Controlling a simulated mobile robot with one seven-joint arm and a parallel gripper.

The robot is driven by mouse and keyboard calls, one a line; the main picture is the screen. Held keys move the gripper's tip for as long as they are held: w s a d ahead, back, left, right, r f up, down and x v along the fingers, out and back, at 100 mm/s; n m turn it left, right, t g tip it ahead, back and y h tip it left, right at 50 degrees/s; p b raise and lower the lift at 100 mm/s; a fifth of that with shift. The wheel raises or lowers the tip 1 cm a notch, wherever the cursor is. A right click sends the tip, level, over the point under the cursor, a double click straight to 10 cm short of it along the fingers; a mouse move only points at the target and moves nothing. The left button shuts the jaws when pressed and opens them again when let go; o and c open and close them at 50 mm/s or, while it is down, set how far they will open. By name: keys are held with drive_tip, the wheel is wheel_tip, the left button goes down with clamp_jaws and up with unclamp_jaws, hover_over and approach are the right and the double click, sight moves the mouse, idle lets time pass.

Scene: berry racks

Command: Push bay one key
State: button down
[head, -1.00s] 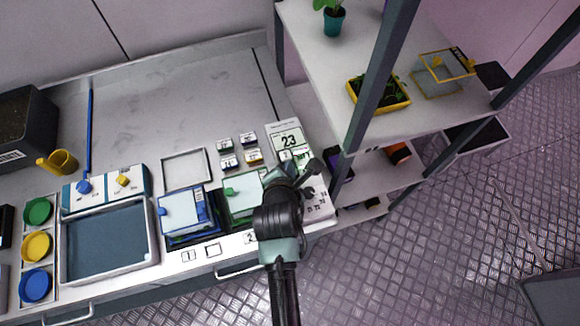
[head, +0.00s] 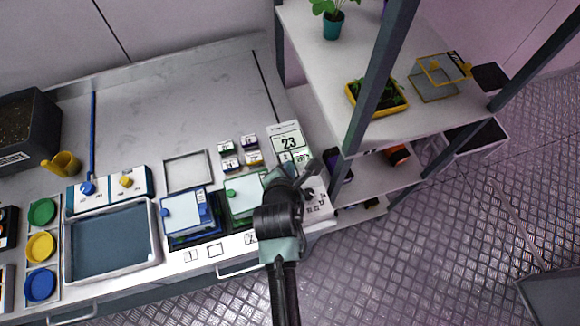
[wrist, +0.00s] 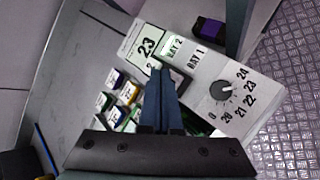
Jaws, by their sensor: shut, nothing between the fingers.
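The white control panel (wrist: 205,95) is on the right of the wrist view. It carries a "23" display, a green-lit BAY 2 key (wrist: 174,47), a white BAY 1 key (wrist: 197,61) and a black dial (wrist: 221,91) ringed with numbers. My gripper (wrist: 161,72) is shut and empty. In the wrist view its fingertips appear just left of and below the two keys; I cannot tell how far above the panel they are. In the head view the "23" display (head: 289,142) stands just beyond my arm, which hides the fingers and part of the panel.
A shelf unit (head: 350,130) with a dark upright stands close to the right of the panel. Small labelled blocks (head: 240,150) sit to its left. Blue (head: 187,214) and green (head: 242,193) lidded boxes stand in front. The back of the counter (head: 180,95) is clear.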

wheel_tip(320, 180, up, 6)
drive_tip(key=p, duration=0.6)
drive_tip(key=shift+p, duration=0.3)
idle(0.4)
drive_tip(key=w+r+m+t+b, duration=0.25)
drive_tip(key=r+m, duration=0.25)
drive_tip(key=r, duration=0.6)
drive_tip(key=w+a+r+m+t+y+b, duration=0.1)
drive_tip(key=w+r+m+t, duration=0.3)
drive_tip(key=r, duration=0.8)
drive_tip(key=w+r+m+t+b, duration=0.25)
drive_tip(key=r+m, duration=0.25)
drive_tip(key=r, duration=0.6)
drive_tip(key=s+r+m+t, duration=0.3)
drive_tip(key=s+r+m, duration=0.1)
drive_tip(key=r, duration=0.4)
drive_tip(key=s+d+r+m+t+b, duration=0.1)
drive_tip(key=s+r+m+t, duration=0.2)
drive_tip(key=s+r, duration=0.3)
drive_tip(key=s+r+m+t+b, duration=0.1)
drive_tip(key=s+r+m+t, duration=0.2)
drive_tip(key=r, duration=0.8)
drive_tip(key=shift+s+d+r+m, duration=0.2)
drive_tip(key=shift+s+r+m, duration=0.2)
drive_tip(key=shift+s+m, duration=0.6)
